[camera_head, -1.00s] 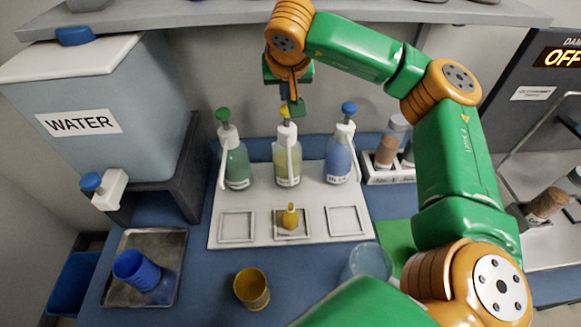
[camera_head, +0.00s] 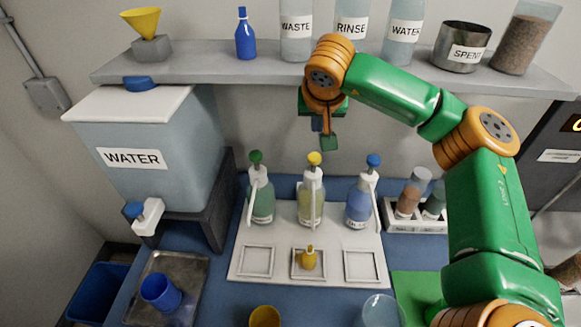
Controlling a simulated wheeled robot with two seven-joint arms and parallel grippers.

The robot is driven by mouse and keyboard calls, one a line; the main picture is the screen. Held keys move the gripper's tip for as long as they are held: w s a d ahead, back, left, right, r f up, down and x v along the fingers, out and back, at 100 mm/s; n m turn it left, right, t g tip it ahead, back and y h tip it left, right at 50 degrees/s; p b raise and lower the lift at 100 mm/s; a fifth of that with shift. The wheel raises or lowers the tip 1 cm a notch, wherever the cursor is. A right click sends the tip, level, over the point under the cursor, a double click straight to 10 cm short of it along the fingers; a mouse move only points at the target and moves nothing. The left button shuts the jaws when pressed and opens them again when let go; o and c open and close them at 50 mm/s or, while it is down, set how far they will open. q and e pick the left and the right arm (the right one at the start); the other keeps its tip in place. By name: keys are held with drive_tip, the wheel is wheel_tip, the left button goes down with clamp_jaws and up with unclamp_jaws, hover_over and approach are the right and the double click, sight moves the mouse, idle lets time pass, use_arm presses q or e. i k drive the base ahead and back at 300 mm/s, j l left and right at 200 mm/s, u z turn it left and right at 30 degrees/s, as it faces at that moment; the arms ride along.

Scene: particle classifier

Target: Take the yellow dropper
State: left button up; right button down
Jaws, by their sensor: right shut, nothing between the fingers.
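The small yellow dropper (camera_head: 309,259) stands in the middle square of the white tray (camera_head: 240,268). A bottle of yellow liquid with a yellow top (camera_head: 311,200) stands behind it on the same tray, between a green-topped bottle (camera_head: 261,195) and a blue-topped bottle (camera_head: 362,197). My right gripper (camera_head: 328,142) is shut and empty, pointing down above and just behind the yellow-topped bottle, apart from the dropper. My left gripper is not in view.
A yellow cup (camera_head: 265,317) and a clear cup (camera_head: 380,311) stand at the front. A blue cup (camera_head: 160,292) is on a metal tray at left, below the water tank (camera_head: 150,150). A shelf (camera_head: 220,66) holding bottles and jars runs behind my right arm.

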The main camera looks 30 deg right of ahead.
sight(309, 257)
drive_tip(key=k+j, duration=1.2)
drive_tip(key=k, duration=0.1)
